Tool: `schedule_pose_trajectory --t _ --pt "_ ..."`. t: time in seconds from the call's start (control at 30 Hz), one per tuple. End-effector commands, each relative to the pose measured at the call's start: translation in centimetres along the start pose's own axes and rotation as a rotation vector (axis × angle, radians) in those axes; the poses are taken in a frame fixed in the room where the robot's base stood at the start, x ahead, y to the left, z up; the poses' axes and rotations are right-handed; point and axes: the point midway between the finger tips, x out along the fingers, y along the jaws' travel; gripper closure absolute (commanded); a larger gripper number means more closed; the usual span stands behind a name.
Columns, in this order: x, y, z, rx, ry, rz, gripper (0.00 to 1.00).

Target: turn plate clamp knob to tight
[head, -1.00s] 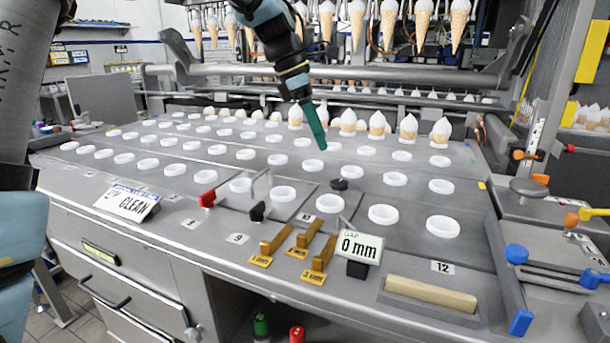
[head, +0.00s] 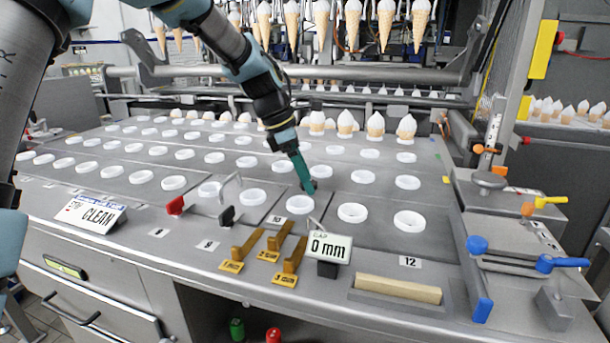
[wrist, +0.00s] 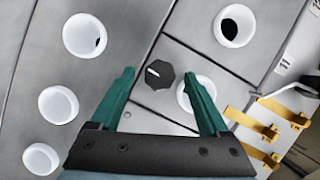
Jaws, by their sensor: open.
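The plate clamp knob is a black faceted knob (wrist: 158,75) with a white pointer line toward its upper left in the wrist view. It sits on the grey plate beside a white ring. My gripper (wrist: 160,82) has its two teal fingers spread, one on each side of the knob, with gaps visible between them and it. In the head view my gripper (head: 307,188) reaches down at the knob's place and mostly hides it. I cannot tell how far the fingertips are above the plate.
White rings stand in rows on the table. A GAP display (head: 327,247) reads 0 mm. Brass gauges (head: 275,242), a red clip (head: 175,205) and a black clip (head: 227,215) stand nearby. Cones hang behind. Blue-handled and orange-handled fixtures (head: 478,245) stand at right.

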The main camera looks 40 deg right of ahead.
Motion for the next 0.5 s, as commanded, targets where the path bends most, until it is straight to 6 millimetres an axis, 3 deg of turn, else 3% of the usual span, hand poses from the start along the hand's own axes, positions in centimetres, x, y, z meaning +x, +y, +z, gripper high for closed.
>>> schedule_pose_trajectory --t 0.1,0.5 --pt "-0.02 0.00 0.00 0.000 0.000 0.000 0.22" --pt "-0.04 0.00 0.00 0.000 0.000 0.000 0.67"
